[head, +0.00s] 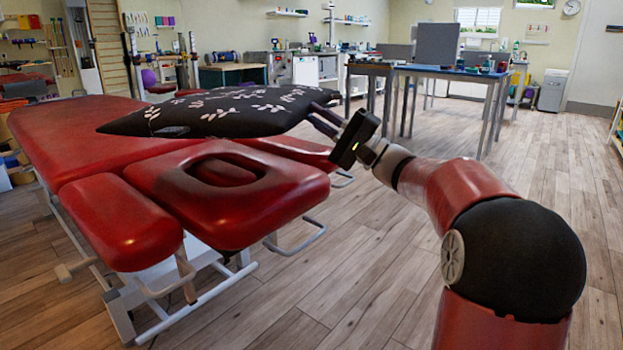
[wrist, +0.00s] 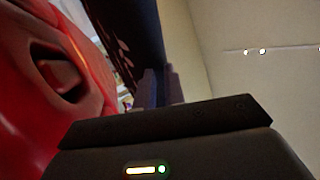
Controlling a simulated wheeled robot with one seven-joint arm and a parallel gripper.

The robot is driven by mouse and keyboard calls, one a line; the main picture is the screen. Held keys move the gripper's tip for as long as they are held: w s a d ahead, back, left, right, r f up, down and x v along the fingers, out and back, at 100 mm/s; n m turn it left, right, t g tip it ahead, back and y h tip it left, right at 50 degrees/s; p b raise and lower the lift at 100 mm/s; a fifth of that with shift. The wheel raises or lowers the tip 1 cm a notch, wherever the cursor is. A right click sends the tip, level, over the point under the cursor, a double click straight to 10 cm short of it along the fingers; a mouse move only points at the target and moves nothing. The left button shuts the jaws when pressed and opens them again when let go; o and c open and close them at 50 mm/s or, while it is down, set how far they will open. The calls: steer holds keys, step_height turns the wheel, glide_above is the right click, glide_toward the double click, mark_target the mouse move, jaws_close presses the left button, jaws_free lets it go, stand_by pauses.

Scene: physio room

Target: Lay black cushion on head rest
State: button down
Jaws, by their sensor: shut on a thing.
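The black cushion (head: 220,112) has a white leaf pattern and is held about level above the red treatment table (head: 75,125). My gripper (head: 325,118) is shut on the cushion's right edge. In the wrist view the cushion (wrist: 128,40) stands between the fingers (wrist: 157,88). The red head rest (head: 215,212), with an oval face hole, is at the near end of the table, below and in front of the cushion. The head rest also shows at the left in the wrist view (wrist: 85,60). I cannot tell whether the cushion touches the table; its underside is hidden.
A red arm pad (head: 122,222) sits left of the head rest, and another (head: 290,152) is partly hidden behind it. A blue-topped work table (head: 450,72) with small items stands at the back right. The wooden floor (head: 350,275) between the table and my arm is clear.

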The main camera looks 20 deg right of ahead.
step_height(320, 180, down, 12)
steer(key=shift+b, duration=0.9)
steer(key=c, duration=1.8)
jaws_free()
steer(key=shift+o, duration=0.2)
steer(key=v, duration=1.2)
